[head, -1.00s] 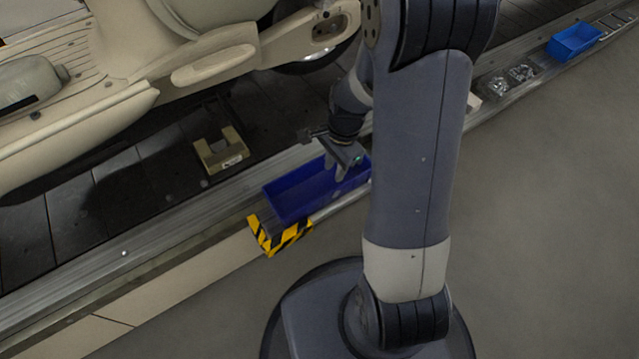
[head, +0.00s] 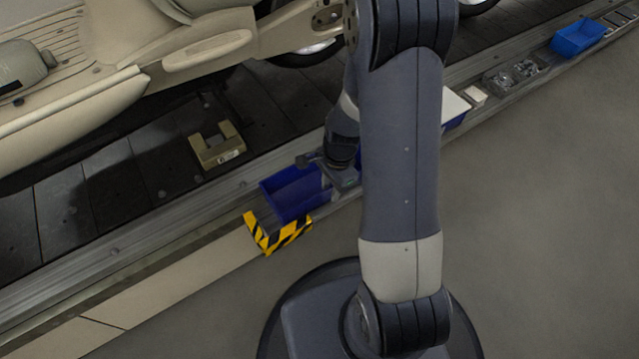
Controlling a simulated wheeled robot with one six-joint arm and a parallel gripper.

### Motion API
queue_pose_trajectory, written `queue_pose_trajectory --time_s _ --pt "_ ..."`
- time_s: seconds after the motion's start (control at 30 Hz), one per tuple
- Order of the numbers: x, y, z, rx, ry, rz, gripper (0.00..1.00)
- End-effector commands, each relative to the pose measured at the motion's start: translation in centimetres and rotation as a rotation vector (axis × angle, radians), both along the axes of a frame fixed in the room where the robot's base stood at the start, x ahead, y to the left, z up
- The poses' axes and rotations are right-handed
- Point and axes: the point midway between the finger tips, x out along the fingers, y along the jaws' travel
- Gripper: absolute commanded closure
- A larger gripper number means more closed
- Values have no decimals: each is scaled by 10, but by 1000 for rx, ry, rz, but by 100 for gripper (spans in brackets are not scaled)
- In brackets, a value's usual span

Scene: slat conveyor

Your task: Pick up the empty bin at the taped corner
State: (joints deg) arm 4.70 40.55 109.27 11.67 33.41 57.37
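The dark blue bin (head: 283,207) stands on the ledge along the conveyor, next to the corner marked with yellow and black tape (head: 272,238). The part of its inside that shows is empty. My gripper (head: 329,192) points down at the right part of the bin, with its fingers at the bin's wall or just inside it. My wrist and arm hide the bin's right end. The fingers are small and partly hidden, so I cannot tell whether they touch or grip the wall.
A cardboard piece (head: 217,150) lies on the dark slats. A cream vehicle body (head: 200,55) overhangs the conveyor. Along the ledge to the right are a blue bin with a white top (head: 455,108), a tray of metal parts (head: 512,75) and a lighter blue bin (head: 578,38). The grey floor is clear.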

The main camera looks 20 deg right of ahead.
Motion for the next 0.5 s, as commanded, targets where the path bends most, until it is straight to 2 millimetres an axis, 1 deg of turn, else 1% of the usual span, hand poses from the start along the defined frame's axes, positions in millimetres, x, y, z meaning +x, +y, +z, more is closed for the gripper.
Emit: queue_pose_trajectory --time_s 0.1,0.43,0.5 --pt "0 0 1 0 0 0 72" --pt "0 0 1 0 0 0 99" --pt "0 0 1 0 0 0 100"
